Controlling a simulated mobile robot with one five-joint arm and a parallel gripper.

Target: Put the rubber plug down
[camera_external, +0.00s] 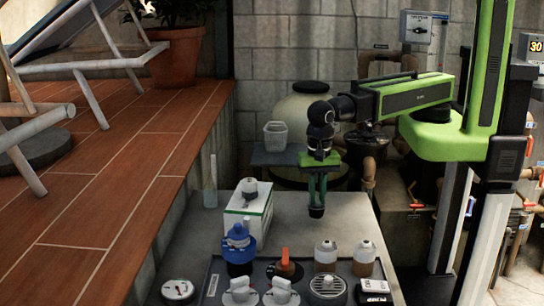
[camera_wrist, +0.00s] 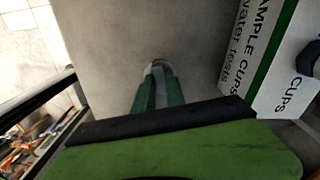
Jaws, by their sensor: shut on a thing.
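My gripper (camera_external: 316,205) points straight down over the grey bench top, to the right of the white and green box. Its green fingers are closed together on a small dark rubber plug (camera_external: 316,212) at their tips. In the wrist view the fingertips (camera_wrist: 158,80) meet around the plug, whose greyish rounded edge (camera_wrist: 157,64) shows just beyond them. Most of the plug is hidden by the fingers. I cannot tell whether it touches the bench or hangs just above it.
The sample cups box (camera_external: 248,213) has a small grey-topped object (camera_external: 249,188) on it. In front stands a dark tray (camera_external: 212,284) with a blue-topped item (camera_external: 238,246), bottles (camera_external: 326,256) and gauges. Bare bench (camera_external: 350,215) lies around my gripper.

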